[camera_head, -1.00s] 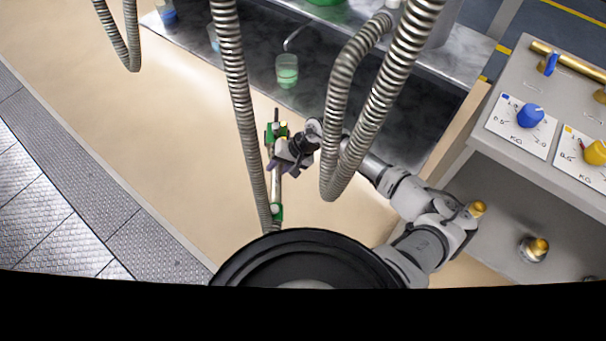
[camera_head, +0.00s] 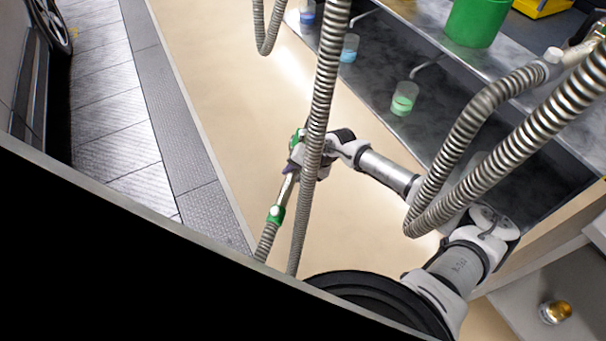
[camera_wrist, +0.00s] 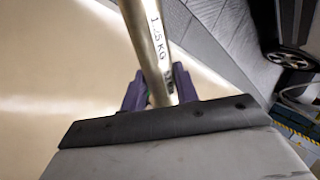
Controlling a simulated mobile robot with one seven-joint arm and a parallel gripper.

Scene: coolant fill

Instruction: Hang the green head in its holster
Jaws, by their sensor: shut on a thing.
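My gripper (camera_head: 296,165) is shut on the green head (camera_head: 276,214), a metal tube with green fittings, held tilted above the tan floor. A ribbed hose runs down from its lower end. In the wrist view, the head's metal tube (camera_wrist: 148,40), marked "1.25 KG", passes between the purple fingers of my gripper (camera_wrist: 160,92). A hanging hose partly hides the gripper in the head view. A clear cup with green liquid (camera_head: 403,103) stands at the dark shelf's edge, beside a bent metal spout. I cannot make out for sure which part is the green holster.
Several ribbed hoses hang in front, one crossing close to my gripper (camera_head: 320,95) and a thick loop (camera_head: 470,125) near my arm. Cups with light blue (camera_head: 349,50) and darker blue (camera_head: 307,14) liquid stand farther along. A green bucket (camera_head: 475,22) stands above. Tan floor left of the shelf is open.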

